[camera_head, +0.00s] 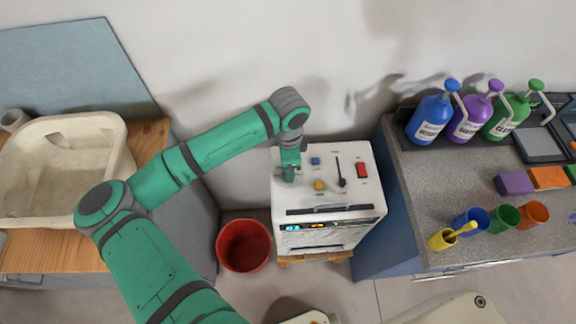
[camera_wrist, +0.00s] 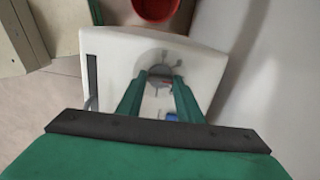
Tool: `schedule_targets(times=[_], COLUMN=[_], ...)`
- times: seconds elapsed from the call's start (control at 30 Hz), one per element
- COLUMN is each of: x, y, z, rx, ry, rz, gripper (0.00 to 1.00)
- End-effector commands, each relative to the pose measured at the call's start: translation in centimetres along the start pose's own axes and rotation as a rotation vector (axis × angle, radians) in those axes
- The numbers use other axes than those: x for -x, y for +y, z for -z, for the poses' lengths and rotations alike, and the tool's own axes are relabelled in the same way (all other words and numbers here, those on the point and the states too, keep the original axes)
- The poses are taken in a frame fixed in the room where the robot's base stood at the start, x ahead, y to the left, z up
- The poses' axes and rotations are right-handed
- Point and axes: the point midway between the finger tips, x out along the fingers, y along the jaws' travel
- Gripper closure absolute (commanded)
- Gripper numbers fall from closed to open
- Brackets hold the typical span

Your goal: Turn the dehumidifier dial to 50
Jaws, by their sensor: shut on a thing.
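The white dehumidifier (camera_head: 328,240) stands between two counters. Its top panel carries a blue button (camera_head: 315,161), a yellow button (camera_head: 319,185), a black lever (camera_head: 340,174) and a red switch (camera_head: 362,170). My gripper (camera_head: 290,171) is over the left part of this panel and hides the spot below it. In the wrist view my gripper's two green fingers (camera_wrist: 160,88) reach down to the round dial (camera_wrist: 161,72) on the white top and are shut on it. Marks show around the dial, but I cannot read its setting. A display (camera_head: 307,226) on the front is lit.
A red bucket (camera_head: 244,262) stands on the floor left of the dehumidifier; the wrist view shows it too (camera_wrist: 155,8). The right counter (camera_head: 420,190) holds pump bottles (camera_head: 431,118), cups and coloured blocks. A beige basin (camera_head: 60,205) sits on the left wooden counter.

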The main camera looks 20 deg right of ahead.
Motion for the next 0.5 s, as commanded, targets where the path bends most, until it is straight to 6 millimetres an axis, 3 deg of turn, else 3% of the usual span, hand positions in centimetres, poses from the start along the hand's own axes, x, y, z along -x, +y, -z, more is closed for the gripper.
schedule_targets(times=[0.5], x=[0.17], y=[-0.33], z=[0.31], rx=[-0.042], ry=[0.003], rz=[0.010], gripper=[0.90])
